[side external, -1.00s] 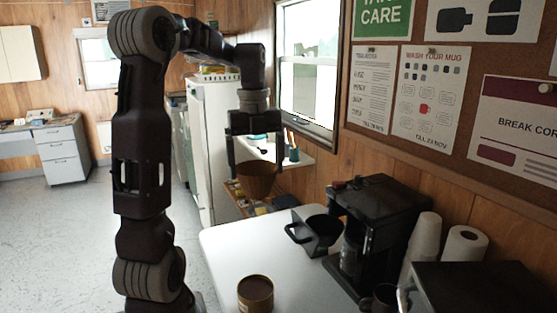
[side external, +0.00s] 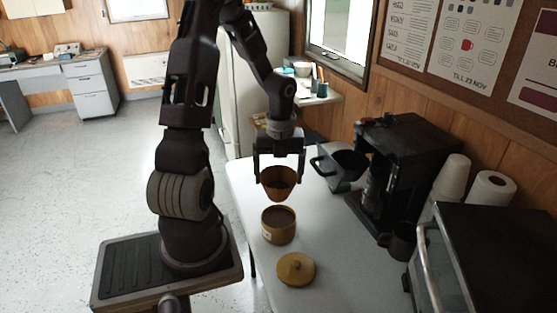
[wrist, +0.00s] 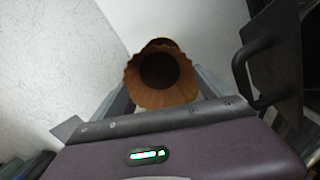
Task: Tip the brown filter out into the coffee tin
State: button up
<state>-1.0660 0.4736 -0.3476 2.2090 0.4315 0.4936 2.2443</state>
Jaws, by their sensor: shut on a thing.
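The brown filter (side external: 278,184) is a fluted paper cone with dark stuff inside. My gripper (side external: 279,176) is shut on it, a finger at each side, and holds it with its mouth up. In the wrist view I look into its dark mouth (wrist: 160,72). The coffee tin (side external: 279,232) stands open on the white table, brown inside. The filter's narrow end is close above the tin's far rim in the side view; I cannot tell whether it is directly over the opening. A small part of what looks like the tin (wrist: 160,43) shows behind the filter in the wrist view.
The tin's yellowish lid (side external: 296,270) lies on the white table (side external: 345,250), in front of the tin. A black filter holder (side external: 335,172) with a handle and a coffee maker (side external: 408,145) stand to the right. A mug (side external: 400,240) and a dark glass-fronted appliance (side external: 495,260) are front right.

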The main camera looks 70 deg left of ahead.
aim_at(285, 189)
jog(key=shift+w+d+f+y, duration=0.15)
jog(key=shift+d+f+y, duration=0.3)
jog(key=shift+d+y, duration=0.5)
jog(key=d+f+y, duration=0.1)
jog(key=y, duration=0.1)
jog(key=f+y, duration=0.1)
jog(key=y, duration=0.1)
jog(key=shift+d, duration=0.4)
jog(key=d+f+y, duration=0.1)
jog(key=y, duration=0.2)
jog(key=d+f+y, duration=0.1)
jog(key=f+y, duration=0.1)
jog(key=y, duration=0.1)
jog(key=d+f+y, duration=0.1)
jog(key=y, duration=0.2)
jog(key=shift+d+f, duration=0.15)
jog(key=shift+f, duration=0.05)
